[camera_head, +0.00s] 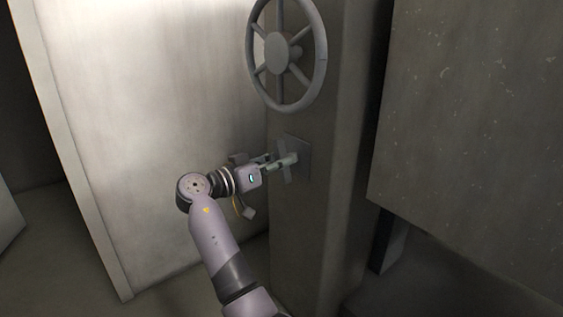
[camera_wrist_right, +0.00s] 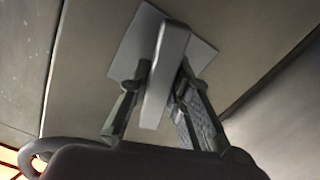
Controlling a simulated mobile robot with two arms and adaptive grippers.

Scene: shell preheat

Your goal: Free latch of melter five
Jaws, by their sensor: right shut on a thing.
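The latch is a grey bar handle (camera_head: 286,174) on a flat square plate (camera_head: 304,157), fixed to a grey column below a spoked handwheel. In the right wrist view the latch bar (camera_wrist_right: 166,70) stands out from its pale plate (camera_wrist_right: 135,44). My right gripper (camera_head: 284,162) reaches the latch from the left. In the wrist view my right gripper (camera_wrist_right: 165,85) has one finger on each side of the bar and is shut on it. My left gripper is in neither view. No label of the melter is visible.
The spoked handwheel (camera_head: 286,54) sits on the column (camera_head: 340,200) just above the latch. A pale panel (camera_head: 150,120) stands to the left, close behind my right arm. A large grey box (camera_head: 480,140) juts out on the right. Orange glow (camera_wrist_right: 12,160) shows at the wrist view's lower left.

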